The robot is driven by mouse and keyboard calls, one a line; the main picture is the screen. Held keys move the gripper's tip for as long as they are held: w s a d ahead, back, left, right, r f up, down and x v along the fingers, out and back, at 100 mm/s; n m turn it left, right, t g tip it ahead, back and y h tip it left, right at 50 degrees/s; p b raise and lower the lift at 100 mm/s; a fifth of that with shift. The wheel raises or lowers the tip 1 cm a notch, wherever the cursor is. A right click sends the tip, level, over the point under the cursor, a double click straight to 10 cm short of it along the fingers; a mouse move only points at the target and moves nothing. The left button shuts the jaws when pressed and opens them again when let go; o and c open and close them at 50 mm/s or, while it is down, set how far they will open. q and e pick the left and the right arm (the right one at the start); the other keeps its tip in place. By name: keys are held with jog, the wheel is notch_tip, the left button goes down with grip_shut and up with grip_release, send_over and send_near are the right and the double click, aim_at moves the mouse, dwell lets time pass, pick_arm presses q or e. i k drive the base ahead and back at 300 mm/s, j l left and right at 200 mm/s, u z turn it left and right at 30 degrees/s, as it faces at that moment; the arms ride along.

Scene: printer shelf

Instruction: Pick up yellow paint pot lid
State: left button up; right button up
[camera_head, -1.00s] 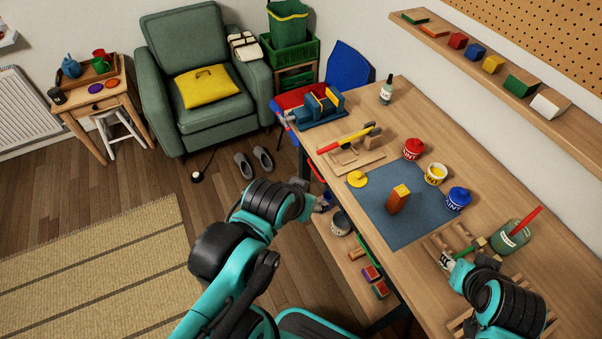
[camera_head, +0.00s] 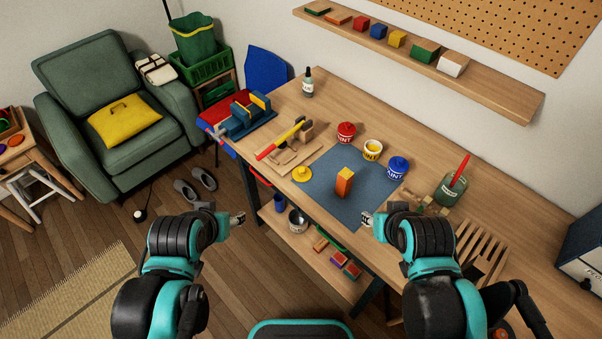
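The yellow paint pot lid (camera_head: 302,174) lies on the workbench at the left edge of the blue mat (camera_head: 322,197), with a small raised knob on top. The open yellow paint pot (camera_head: 372,151) stands behind the mat, between the red pot (camera_head: 346,132) and the blue pot (camera_head: 398,168). My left gripper (camera_head: 240,218) is off the bench's front edge, left of and below the lid in the picture. My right gripper (camera_head: 367,218) is near the mat's front right corner. Both grippers are small and partly hidden by the wrists; their finger opening is unclear.
A green jar (camera_head: 451,187) and a slatted wooden rack (camera_head: 478,252) are at the right. Several items sit on the lower shelf.

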aim_at(301, 174)
jog(key=i+j+z, duration=0.6)
jog(key=j, duration=0.15)
jog(key=i+j+z, duration=0.1)
jog(key=j+z, duration=0.2)
jog(key=j, duration=0.1)
